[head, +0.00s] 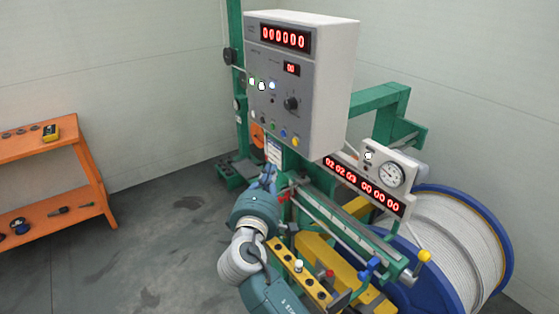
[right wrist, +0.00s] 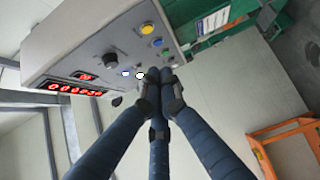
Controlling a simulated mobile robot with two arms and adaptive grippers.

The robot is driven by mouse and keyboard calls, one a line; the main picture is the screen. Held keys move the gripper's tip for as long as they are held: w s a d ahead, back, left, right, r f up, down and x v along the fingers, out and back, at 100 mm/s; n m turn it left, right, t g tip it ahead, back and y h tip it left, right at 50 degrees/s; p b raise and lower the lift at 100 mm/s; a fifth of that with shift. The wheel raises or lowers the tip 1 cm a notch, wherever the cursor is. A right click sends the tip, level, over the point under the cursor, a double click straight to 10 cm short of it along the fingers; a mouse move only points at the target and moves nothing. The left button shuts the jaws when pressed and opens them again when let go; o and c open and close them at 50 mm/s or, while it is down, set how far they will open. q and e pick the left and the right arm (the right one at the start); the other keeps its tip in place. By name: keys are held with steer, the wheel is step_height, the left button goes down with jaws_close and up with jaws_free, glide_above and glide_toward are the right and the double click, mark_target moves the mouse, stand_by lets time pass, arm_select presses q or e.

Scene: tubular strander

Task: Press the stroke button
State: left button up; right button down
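I cannot read which one is the stroke button. The yellow button (right wrist: 147,28) shows there too. My left gripper is not in view.
A green machine frame (head: 380,97) stands behind the box. A gauge box (head: 388,173), a red digit display (head: 362,187) and a blue-rimmed cable reel (head: 490,225) are at the right. An orange shelf (head: 45,145) with small tools is at the left. The floor between is clear.

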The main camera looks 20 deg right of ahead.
mark_target(295, 142)
steer(key=w+d, duration=0.2)
steer(key=w, duration=0.1)
steer(key=w+d, duration=0.3)
steer(key=w+d+b, duration=0.1)
steer(key=w+d, duration=0.2)
steer(key=shift+w, duration=0.35)
steer(key=shift+w+a, duration=0.1)
